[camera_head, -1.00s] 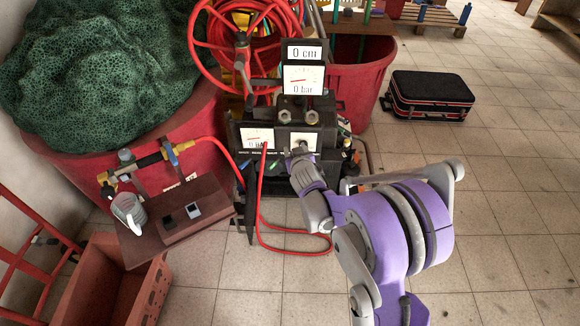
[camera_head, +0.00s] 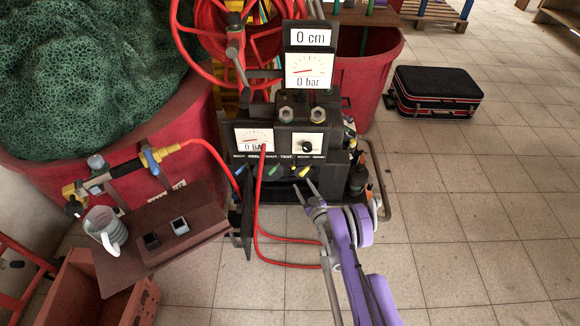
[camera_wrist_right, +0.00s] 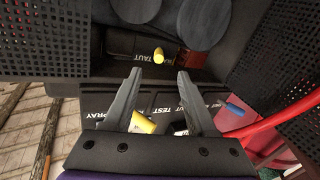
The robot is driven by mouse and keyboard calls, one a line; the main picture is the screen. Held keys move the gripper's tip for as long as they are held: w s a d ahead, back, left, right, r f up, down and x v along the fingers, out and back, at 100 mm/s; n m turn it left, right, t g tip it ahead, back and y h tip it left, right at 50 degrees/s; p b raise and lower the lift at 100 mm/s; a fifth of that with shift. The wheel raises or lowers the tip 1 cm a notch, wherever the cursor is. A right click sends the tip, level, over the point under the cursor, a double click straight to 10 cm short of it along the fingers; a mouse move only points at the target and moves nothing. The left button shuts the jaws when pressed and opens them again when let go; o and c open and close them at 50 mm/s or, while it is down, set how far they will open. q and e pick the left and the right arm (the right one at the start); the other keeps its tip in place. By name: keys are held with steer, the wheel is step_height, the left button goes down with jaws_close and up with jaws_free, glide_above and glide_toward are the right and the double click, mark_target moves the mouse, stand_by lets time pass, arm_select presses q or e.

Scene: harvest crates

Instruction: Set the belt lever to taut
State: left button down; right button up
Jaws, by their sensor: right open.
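A small yellow-tipped lever (camera_wrist_right: 158,57) shows in the right wrist view, inside a dark recess beside a label reading TAUT (camera_wrist_right: 150,50). Two round grey discs (camera_wrist_right: 203,22) sit next to it. My right gripper (camera_wrist_right: 158,74) is open and empty, its fingertips just short of the lever and apart from it in the picture. In the head view the right gripper (camera_head: 304,185) is at the lower front of the black machine (camera_head: 268,110), below its row of coloured levers. The belt lever cannot be made out there. My left gripper is not in view.
A yellow panel lever (camera_wrist_right: 143,123) and a blue one (camera_wrist_right: 233,107) lie close to the fingers. Perforated dark panels (camera_wrist_right: 285,50) flank the recess. A red hose (camera_head: 262,220) loops in front of the machine.

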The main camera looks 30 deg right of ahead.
steer(key=w+d+b, duration=0.1)
steer(key=w, duration=0.9)
steer(key=shift+d+r, duration=0.2)
steer(key=shift+r, duration=0.1)
jaws_close()
